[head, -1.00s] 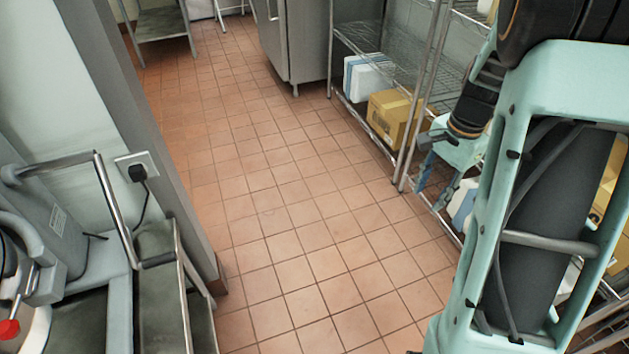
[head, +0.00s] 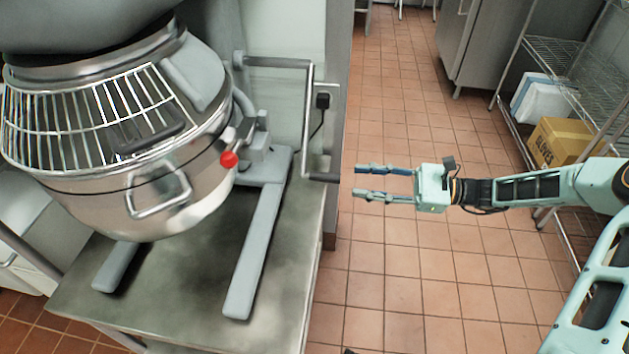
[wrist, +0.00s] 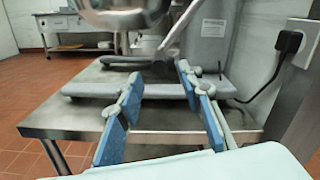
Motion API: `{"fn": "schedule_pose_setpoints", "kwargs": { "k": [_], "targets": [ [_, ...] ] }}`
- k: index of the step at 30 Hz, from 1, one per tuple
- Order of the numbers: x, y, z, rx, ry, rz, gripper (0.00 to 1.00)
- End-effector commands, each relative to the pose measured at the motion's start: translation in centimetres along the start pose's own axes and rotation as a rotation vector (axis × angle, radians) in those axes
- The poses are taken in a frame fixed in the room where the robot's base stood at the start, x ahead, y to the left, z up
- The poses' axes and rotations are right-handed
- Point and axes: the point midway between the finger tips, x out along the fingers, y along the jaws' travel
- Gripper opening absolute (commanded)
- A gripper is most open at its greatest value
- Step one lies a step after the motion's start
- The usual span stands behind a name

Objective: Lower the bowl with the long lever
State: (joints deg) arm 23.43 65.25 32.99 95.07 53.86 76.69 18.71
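The steel mixer bowl (head: 150,205) hangs under a wire guard in the head view, raised above the mixer's grey base legs (head: 256,245). A red knob (head: 229,159) sits at its right side. The long lever (head: 308,95) is a bent metal bar at the mixer's right, with a dark handle (head: 322,177) at its lower end. My gripper (head: 357,182) is just right of this handle in the picture, with its fingers pointing at it. The fingers are apart and empty. In the wrist view, the open blue-padded fingers (wrist: 163,112) face the mixer base, and the bowl (wrist: 130,12) shows above.
The mixer stands on a steel table (head: 200,300). A wall outlet with a plug (head: 322,101) is behind the lever. A wire shelf (head: 570,65) with a cardboard box (head: 556,143) is at the right. The tiled floor (head: 410,280) between is clear.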

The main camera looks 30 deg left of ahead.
Motion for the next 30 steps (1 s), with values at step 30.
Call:
{"fn": "schedule_pose_setpoints", "kwargs": {
  "k": [30],
  "targets": [
    [10.2,0.2,-0.1,0.001,0.004,0.005,0.29]
  ]
}}
